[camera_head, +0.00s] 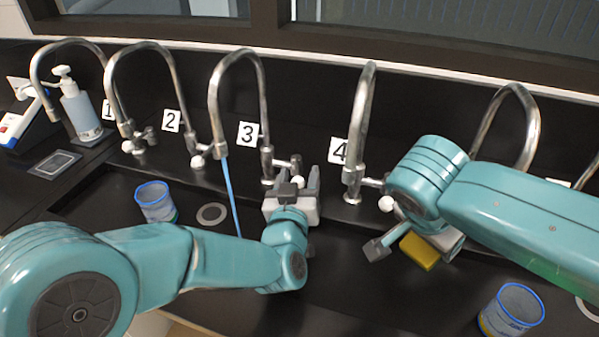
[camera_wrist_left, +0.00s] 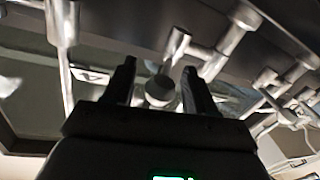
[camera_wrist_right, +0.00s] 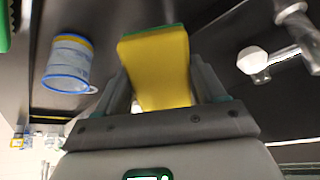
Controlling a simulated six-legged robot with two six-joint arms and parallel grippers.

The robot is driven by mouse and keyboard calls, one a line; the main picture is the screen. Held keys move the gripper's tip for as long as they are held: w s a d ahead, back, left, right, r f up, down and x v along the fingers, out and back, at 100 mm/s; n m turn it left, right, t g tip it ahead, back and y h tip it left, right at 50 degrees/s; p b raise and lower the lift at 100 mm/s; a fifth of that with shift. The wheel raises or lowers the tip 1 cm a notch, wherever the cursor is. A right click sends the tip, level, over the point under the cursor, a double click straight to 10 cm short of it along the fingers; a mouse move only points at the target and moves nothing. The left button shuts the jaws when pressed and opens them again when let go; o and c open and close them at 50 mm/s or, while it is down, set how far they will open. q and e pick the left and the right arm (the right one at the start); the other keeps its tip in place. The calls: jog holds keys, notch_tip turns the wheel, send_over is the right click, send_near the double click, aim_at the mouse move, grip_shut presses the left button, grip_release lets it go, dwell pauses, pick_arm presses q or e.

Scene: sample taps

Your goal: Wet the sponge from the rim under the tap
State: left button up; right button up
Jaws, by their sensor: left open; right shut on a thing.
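The yellow sponge (camera_head: 420,252) with a green side is in my right gripper (camera_head: 410,246), in the air right of tap 4. It also shows between the fingers in the right wrist view (camera_wrist_right: 160,75). A thin blue water stream (camera_head: 231,198) runs from the spout of tap 3 (camera_head: 240,62) into the sink, away from the sponge. My left gripper (camera_head: 299,184) is open at tap 3's handle.
Tap 4 (camera_head: 362,120) stands between my two grippers. One blue-rimmed cup (camera_head: 155,202) stands in the sink at left and another (camera_head: 511,310) at the lower right. A soap bottle (camera_head: 80,110) is at the far left. The sink middle below the stream is partly behind my left arm.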

pick_arm(q)
jog(key=shift+w+d, duration=0.1)
jog(key=shift+w, duration=0.3)
